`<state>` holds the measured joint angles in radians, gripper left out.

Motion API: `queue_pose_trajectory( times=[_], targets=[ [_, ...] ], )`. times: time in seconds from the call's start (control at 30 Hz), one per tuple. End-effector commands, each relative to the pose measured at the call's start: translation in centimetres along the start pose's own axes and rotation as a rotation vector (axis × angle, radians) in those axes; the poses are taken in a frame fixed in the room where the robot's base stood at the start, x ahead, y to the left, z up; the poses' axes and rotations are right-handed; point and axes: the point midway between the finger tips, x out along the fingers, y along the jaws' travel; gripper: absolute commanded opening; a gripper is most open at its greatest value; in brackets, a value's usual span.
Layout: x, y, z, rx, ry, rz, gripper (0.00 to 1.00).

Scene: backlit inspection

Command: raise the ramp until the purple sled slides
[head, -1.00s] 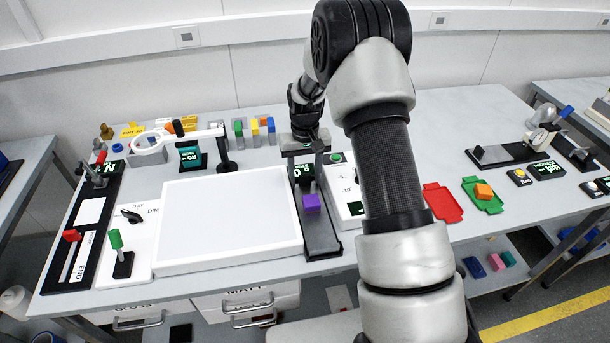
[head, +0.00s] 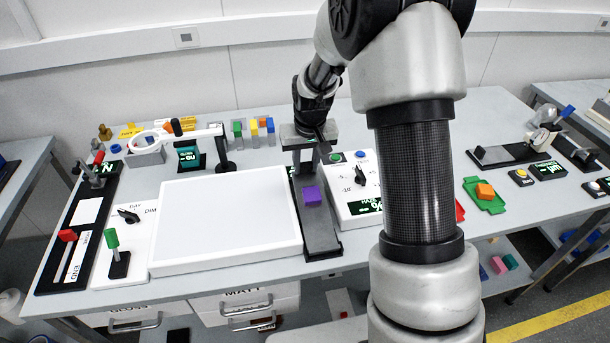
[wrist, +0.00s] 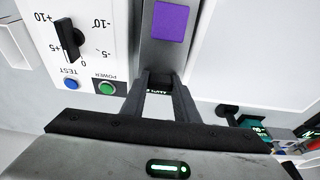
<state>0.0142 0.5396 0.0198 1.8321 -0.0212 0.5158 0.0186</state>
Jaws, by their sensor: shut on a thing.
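The dark grey ramp (head: 320,230) runs front to back on the bench, right of the white panel, its far end raised and its near end low. The purple sled (head: 312,196) sits on its upper half; in the wrist view, the sled (wrist: 171,20) lies on the ramp ahead of the fingers. My gripper (head: 306,162) is at the ramp's far, upper end. In the wrist view, my gripper's fingers (wrist: 160,80) are shut on that end of the ramp. The exact contact is partly hidden by the fingers.
A white control box (head: 352,200) with a dial and green and blue buttons stands close on the ramp's right. A large white panel (head: 225,220) lies close on its left. A green tray (head: 488,203) with an orange block is farther right. Several coloured blocks stand behind.

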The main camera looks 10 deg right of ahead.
Motion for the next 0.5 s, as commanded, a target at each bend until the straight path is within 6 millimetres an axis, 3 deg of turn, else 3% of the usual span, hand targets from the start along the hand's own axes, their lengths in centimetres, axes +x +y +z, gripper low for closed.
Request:
queue_pose_trajectory(
  times=[0.03,0.13,0.47,0.5],
  targets=[
    [-1.4,0.0,0.2,0.0,0.007,0.0,0.0],
    [-2.4,0.0,0.5,0.001,0.004,0.0,0.0],
    [-2.5,0.0,0.8,0.0,-0.001,0.0,0.0],
    [-2.5,0.0,0.8,0.0,-0.001,0.0,0.31]
  ],
)
